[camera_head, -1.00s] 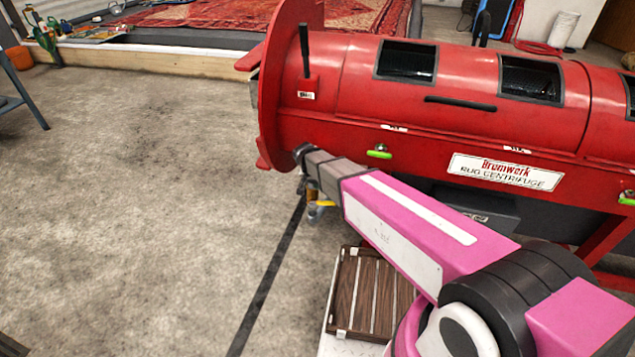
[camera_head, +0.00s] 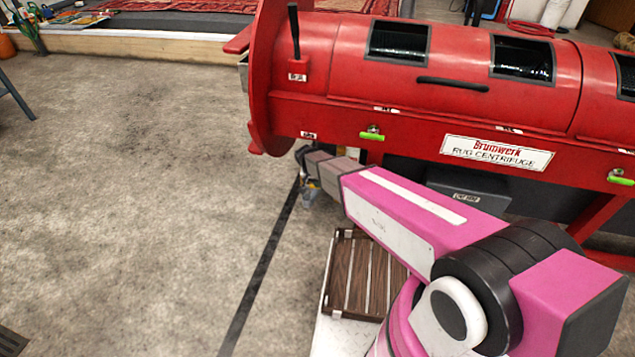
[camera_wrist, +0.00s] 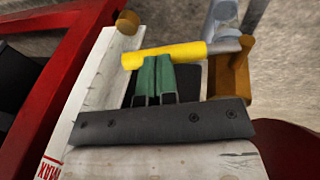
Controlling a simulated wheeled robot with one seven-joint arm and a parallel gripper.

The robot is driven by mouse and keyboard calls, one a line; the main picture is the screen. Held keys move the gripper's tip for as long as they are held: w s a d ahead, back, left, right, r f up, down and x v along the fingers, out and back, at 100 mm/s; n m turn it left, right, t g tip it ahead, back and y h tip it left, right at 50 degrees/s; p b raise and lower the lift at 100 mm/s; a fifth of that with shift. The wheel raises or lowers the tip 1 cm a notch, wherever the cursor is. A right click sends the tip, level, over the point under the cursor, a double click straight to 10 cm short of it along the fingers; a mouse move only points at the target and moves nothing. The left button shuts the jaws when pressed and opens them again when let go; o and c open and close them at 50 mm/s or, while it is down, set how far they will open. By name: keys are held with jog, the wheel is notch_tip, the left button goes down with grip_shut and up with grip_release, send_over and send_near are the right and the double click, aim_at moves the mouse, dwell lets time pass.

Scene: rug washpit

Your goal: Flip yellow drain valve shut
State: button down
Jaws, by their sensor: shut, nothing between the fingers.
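The yellow drain valve handle (camera_wrist: 165,55) lies nearly level across the upper middle of the wrist view. It joins a grey metal fitting at its right end, above a brass-coloured part (camera_wrist: 231,68). My gripper (camera_wrist: 153,66) is shut and empty. Its green fingertips are right at the handle's lower edge in the picture; I cannot tell whether they touch. In the head view my gripper (camera_head: 303,165) is low beside the left end of the red centrifuge (camera_head: 330,110), and the valve there is mostly hidden behind my arm's end.
A dark bolted strip (camera_wrist: 150,122) and a pale board (camera_wrist: 88,92) lie close around the fingers in the wrist view. A slatted wooden crate (camera_head: 342,275) stands below my arm. Open concrete floor (camera_head: 140,180) is to the left.

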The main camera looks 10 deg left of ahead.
jog(key=shift+s+d+f+y, duration=0.1)
jog(key=shift+d+f+y, duration=0.3)
jog(key=shift+y, duration=0.2)
jog(key=shift+d+f, duration=0.15)
jog(key=shift+f, duration=0.5)
jog(key=shift+d+r, duration=0.1)
jog(key=shift+r, duration=0.25)
jog(key=d+v, duration=0.1)
jog(key=v, duration=1.2)
jog(key=shift+s+d+r, duration=0.2)
jog(key=shift+r, duration=0.05)
jog(key=shift+s, duration=0.1)
